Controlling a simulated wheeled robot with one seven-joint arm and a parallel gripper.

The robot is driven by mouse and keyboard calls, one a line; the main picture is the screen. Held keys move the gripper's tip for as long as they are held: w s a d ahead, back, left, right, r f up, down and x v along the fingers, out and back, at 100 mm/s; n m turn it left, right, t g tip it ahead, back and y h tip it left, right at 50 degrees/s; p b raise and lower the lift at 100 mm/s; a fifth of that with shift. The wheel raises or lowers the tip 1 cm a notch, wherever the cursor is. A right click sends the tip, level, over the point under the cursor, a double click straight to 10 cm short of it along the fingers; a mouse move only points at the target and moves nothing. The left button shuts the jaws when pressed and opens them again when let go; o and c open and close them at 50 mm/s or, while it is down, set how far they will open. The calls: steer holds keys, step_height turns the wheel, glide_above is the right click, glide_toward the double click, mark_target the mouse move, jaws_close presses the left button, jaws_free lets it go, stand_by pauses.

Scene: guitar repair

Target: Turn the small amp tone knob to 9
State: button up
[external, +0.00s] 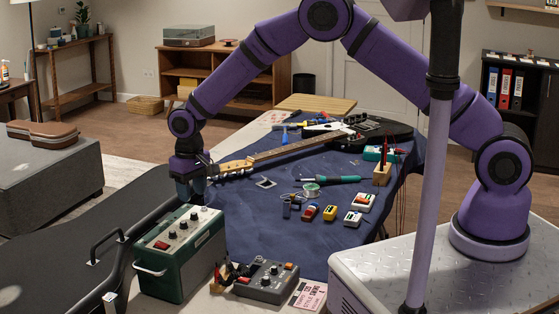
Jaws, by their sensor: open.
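The small amp (205,252) is a dark green box with a light top panel, a red switch and a row of dark knobs (183,225). It stands at the lower left, by the near left end of the blue-covered table. Knob labels and pointer positions are too small to read, so I cannot tell which is the tone knob or its setting. My gripper (191,198) points down, open, just above the far end of the amp's panel. I cannot tell whether its fingers touch or surround a knob; they partly hide that end.
A grey control box (266,281) with knobs and a red switch sits right of the amp. A black guitar case (70,240) lies to its left. A guitar (300,144), small pedals (330,212) and a soldering iron (335,179) lie on the blue cloth (262,232).

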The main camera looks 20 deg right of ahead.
mark_target(194, 214)
steer(key=shift+r, duration=2.55)
steer(key=w+d+r+m+t, duration=0.1)
steer(key=w+d+r, duration=0.2)
steer(key=d+r, duration=1.4)
steer(key=s+d+r+m+t+y, duration=0.1)
steer(key=s+d+r, duration=0.1)
steer(key=d+r, duration=0.4)
steer(key=s+d+r+m, duration=0.1)
steer(key=s+d+r, duration=0.15)
steer(key=d, duration=0.65)
steer(key=s+d+r+m+t+h, duration=0.1)
steer(key=s+d+r+m+t, duration=0.2)
steer(key=s+d, duration=1.9)
steer(key=s, duration=0.3)
steer(key=shift+d, duration=0.15)
steer(key=shift+r, duration=0.1)
